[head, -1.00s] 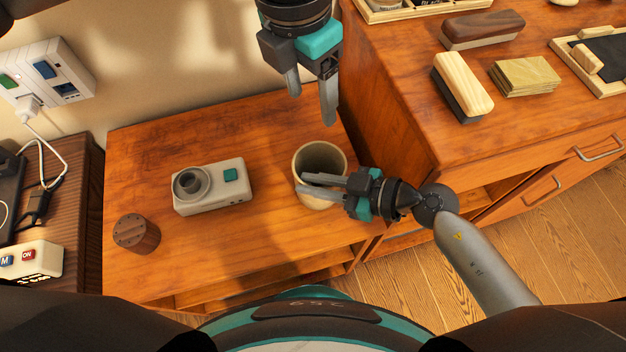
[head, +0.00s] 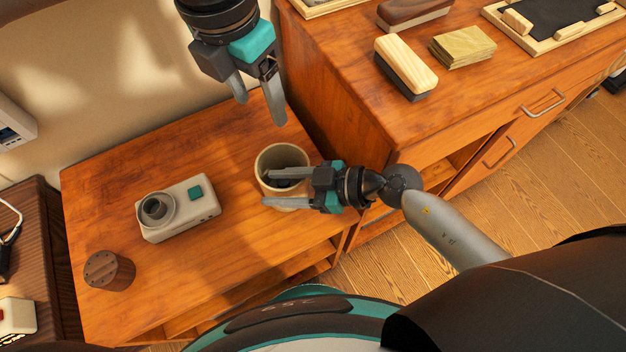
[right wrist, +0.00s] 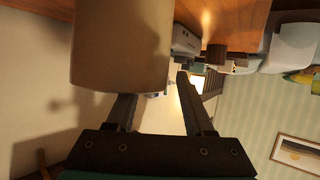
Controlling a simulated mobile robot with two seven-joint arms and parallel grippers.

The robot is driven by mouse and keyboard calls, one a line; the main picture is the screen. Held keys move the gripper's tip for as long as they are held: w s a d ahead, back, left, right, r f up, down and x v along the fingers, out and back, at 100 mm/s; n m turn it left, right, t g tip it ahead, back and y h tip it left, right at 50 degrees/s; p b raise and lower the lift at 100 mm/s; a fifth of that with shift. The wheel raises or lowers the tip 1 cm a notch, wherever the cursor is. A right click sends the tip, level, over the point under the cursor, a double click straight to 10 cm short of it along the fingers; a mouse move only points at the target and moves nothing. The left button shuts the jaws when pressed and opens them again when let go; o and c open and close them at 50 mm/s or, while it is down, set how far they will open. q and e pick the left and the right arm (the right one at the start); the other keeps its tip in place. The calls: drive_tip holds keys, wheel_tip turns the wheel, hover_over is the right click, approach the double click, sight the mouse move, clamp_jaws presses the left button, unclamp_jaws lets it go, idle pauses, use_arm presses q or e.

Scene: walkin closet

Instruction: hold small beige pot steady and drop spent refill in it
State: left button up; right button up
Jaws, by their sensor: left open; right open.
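The small beige pot (head: 263,183) stands upright on the low wooden cabinet, and it looms large at the upper left of the right wrist view (right wrist: 120,45). My right gripper (head: 268,189) is open at the pot; in the head view one finger reaches over the mouth and the other lies outside its near side. In the right wrist view, the left finger's tip is hidden by the pot and the right finger (right wrist: 196,105) is clear. My left gripper (head: 262,108) is open above and behind the pot, with nothing visible in it. A dark shape shows inside the pot; I cannot tell whether it is the spent refill.
A beige camera-like device (head: 180,208) and a round brown wooden piece (head: 109,270) stand left of the pot on the low cabinet (head: 120,180). A taller cabinet (head: 330,70) on the right carries a brush (head: 405,65), sanding blocks (head: 462,46) and a tray (head: 500,17).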

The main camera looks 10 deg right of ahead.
drive_tip(key=v, duration=1.2)
drive_tip(key=shift+s, duration=0.15)
